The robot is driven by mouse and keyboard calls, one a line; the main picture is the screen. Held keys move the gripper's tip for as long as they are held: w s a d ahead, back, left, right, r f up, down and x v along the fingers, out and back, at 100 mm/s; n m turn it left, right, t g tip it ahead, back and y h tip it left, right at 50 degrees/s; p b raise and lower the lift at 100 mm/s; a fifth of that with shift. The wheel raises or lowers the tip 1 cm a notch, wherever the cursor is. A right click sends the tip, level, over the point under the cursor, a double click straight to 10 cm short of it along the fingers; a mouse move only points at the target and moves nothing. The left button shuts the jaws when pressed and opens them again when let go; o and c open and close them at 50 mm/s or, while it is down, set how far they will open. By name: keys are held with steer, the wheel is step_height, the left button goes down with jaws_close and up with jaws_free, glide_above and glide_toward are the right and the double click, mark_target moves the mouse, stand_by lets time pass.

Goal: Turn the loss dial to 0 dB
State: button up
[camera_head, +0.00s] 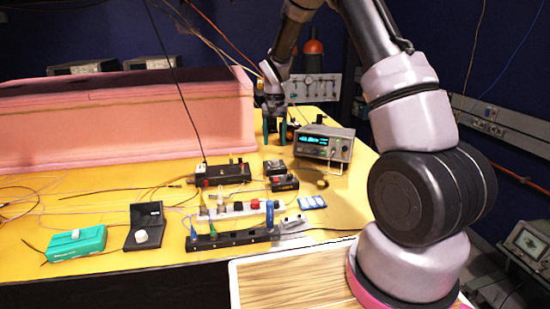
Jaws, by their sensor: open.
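I cannot tell for sure which control is the loss dial, as no labels can be read. A black box with a raised panel (143,225) at the front left carries a pale knob (141,236). A teal box (77,243) left of it has a small white knob on top. A grey bench instrument (325,144) with a lit cyan display stands at the right, with small knobs on its front. My gripper (275,138) points down with its fingers apart, left of and behind the instrument. It looks empty; its tips are small in the picture.
A pink foam wall (125,125) lines the back left of the yellow table (100,180). Black boxes, a power strip (232,238), a white strip with coloured knobs (235,209) and loose cables crowd the middle. A thin black rod (178,80) rises from a black box.

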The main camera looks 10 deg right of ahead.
mark_target(275, 160)
step_height(275, 160, down, 7)
steer(key=shift+f, duration=0.2)
jaws_close()
